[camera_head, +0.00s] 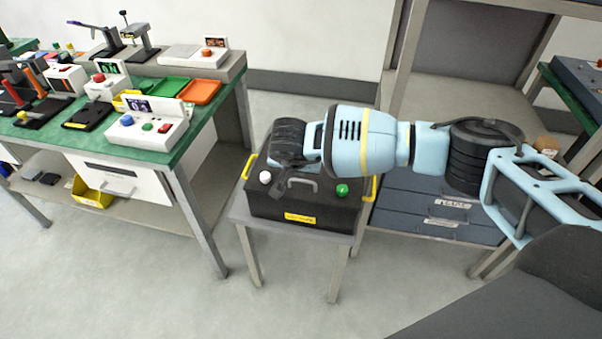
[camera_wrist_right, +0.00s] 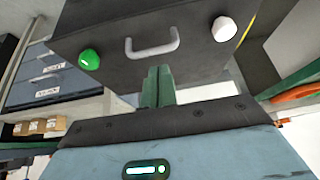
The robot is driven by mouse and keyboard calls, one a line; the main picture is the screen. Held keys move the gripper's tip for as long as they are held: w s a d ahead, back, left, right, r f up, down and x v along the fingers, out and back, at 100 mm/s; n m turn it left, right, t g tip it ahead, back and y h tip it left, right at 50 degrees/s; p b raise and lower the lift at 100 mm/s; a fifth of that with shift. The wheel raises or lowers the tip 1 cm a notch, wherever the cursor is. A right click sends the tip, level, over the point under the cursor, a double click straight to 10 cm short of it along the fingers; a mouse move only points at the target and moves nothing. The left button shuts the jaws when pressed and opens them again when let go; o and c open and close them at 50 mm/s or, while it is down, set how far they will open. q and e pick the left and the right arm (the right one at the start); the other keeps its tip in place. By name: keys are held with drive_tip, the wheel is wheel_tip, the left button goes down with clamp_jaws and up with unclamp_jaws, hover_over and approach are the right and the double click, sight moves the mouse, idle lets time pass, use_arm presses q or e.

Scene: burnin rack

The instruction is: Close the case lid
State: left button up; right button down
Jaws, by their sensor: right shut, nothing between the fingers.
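The case (camera_head: 300,208) is a black box with yellow side handles and a yellow front label, on a small grey table. Its dark upper panel carries a grey handle (camera_head: 303,184), a white knob (camera_head: 265,177) and a green knob (camera_head: 342,189). The lid appears low and roughly flat, but my arm covers its rear, so I cannot tell whether it is fully shut. My right gripper (camera_head: 279,187) is over the case. In the right wrist view its fingers (camera_wrist_right: 158,75) are together and empty, near the grey handle (camera_wrist_right: 152,44); contact is unclear. My left gripper is out of view.
The small table (camera_head: 233,211) has little bare top around the case. A green-topped workbench (camera_head: 180,146) with several devices stands at the left. A blue drawer cabinet (camera_head: 425,205) stands behind at the right. The floor in front is clear.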

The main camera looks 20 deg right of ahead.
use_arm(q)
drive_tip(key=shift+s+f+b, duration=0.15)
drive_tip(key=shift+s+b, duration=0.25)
use_arm(e)
drive_tip(key=s+a, duration=0.5)
drive_tip(key=s, duration=0.3)
drive_tip(key=shift+a+f, duration=0.15)
drive_tip(key=shift+f, duration=0.15)
